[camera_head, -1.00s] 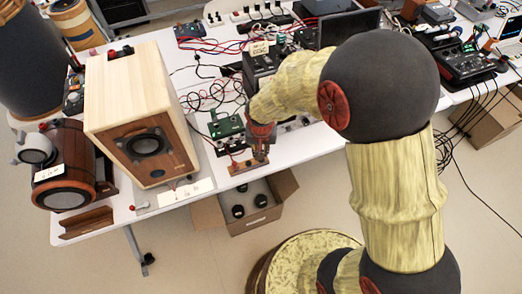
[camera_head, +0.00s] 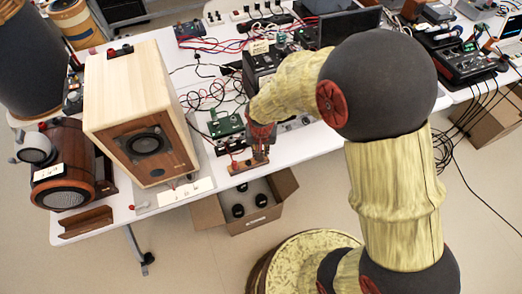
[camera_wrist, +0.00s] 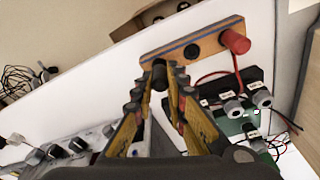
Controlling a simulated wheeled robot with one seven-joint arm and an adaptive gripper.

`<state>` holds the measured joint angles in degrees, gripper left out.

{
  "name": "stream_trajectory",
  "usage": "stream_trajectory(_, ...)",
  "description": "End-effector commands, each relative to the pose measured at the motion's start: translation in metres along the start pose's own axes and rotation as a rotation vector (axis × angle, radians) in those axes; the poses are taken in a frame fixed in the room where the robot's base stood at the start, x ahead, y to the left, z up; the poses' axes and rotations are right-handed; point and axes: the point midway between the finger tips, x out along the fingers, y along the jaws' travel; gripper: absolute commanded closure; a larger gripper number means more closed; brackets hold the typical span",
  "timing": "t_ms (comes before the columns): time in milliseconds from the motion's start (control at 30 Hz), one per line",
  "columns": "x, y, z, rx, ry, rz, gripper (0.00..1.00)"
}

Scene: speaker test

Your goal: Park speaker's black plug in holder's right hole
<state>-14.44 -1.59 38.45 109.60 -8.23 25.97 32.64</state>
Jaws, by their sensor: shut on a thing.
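The holder is a small wooden strip (camera_wrist: 160,47) at the table's front edge; it also shows in the head view (camera_head: 238,170). A red plug (camera_wrist: 235,40) stands at one end, the left end in the head view. A dark round hole (camera_wrist: 191,51) shows in the strip beside it. My gripper (camera_wrist: 160,82) is shut on the black plug (camera_wrist: 160,74), whose dark end shows between the fingertips, close to the strip's other end. I cannot tell whether the plug touches the strip. In the head view my gripper (camera_head: 261,156) is over the holder's right part. The wooden speaker (camera_head: 125,85) stands to its left.
A green circuit board (camera_head: 226,125) with knobs and cables lies just behind the holder. A black box (camera_head: 258,65) stands farther back. An open cardboard box (camera_head: 215,215) is on the floor below the table edge. A white label (camera_head: 186,192) lies by the speaker.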

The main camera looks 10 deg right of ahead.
Motion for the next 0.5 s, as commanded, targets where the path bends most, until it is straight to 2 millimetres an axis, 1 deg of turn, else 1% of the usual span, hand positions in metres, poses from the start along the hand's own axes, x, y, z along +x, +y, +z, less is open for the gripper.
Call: stream_trajectory(500,0.0091,0.0001,0.0015,0.0,0.0,0.0,1.0)
